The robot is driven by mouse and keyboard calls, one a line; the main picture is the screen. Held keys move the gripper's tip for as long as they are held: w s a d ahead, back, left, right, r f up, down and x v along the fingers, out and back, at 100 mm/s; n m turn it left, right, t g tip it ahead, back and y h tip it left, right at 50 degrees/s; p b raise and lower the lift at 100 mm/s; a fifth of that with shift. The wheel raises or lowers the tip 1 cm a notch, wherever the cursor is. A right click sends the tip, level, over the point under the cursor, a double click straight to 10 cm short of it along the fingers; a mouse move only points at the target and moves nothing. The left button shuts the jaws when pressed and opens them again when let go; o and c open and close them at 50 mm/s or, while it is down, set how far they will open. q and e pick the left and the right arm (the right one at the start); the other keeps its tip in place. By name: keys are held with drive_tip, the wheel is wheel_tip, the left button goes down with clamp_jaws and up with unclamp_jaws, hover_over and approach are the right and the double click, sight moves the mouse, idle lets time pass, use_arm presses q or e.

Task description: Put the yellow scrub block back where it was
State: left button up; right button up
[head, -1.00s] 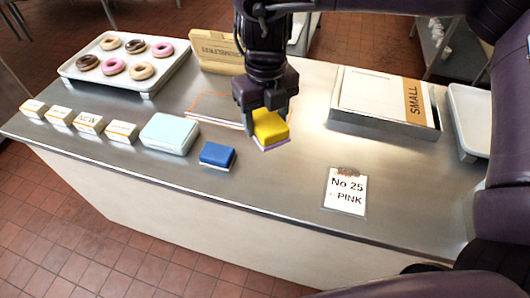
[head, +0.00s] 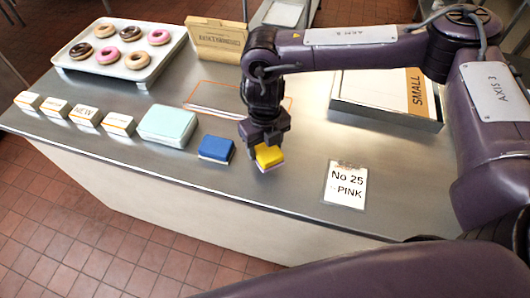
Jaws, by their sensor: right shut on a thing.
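The yellow scrub block (head: 269,157) has a pale lilac underside and is in the head view near the middle of the steel counter. My right gripper (head: 264,140) points down and is shut on it from above. The block is just right of a blue block (head: 216,148), with a small gap between them. I cannot tell whether its underside touches the counter. The gripper hides part of its top. My left gripper is not in view.
An orange-outlined area (head: 212,97) lies behind the gripper. A donut tray (head: 120,64), a "SMALL" box (head: 380,93) and a "No 25 PINK" card (head: 346,186) are also on the counter.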

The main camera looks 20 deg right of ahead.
sight(265, 157)
drive_tip(key=shift+s+f, duration=0.1)
drive_tip(key=shift+f, duration=0.25)
wheel_tip(265, 157, down, 3)
drive_tip(key=shift+f+p, duration=0.2)
drive_tip(key=shift+p, duration=0.35)
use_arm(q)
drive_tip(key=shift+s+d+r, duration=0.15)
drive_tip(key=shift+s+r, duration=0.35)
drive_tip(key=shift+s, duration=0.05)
use_arm(e)
drive_tip(key=shift+f, duration=0.15)
drive_tip(key=o, duration=0.5)
drive_tip(key=shift+f, duration=0.2)
drive_tip(key=o, duration=0.4)
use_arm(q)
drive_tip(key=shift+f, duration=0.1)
use_arm(e)
drive_tip(key=shift+o, duration=0.2)
drive_tip(key=shift+r, duration=0.1)
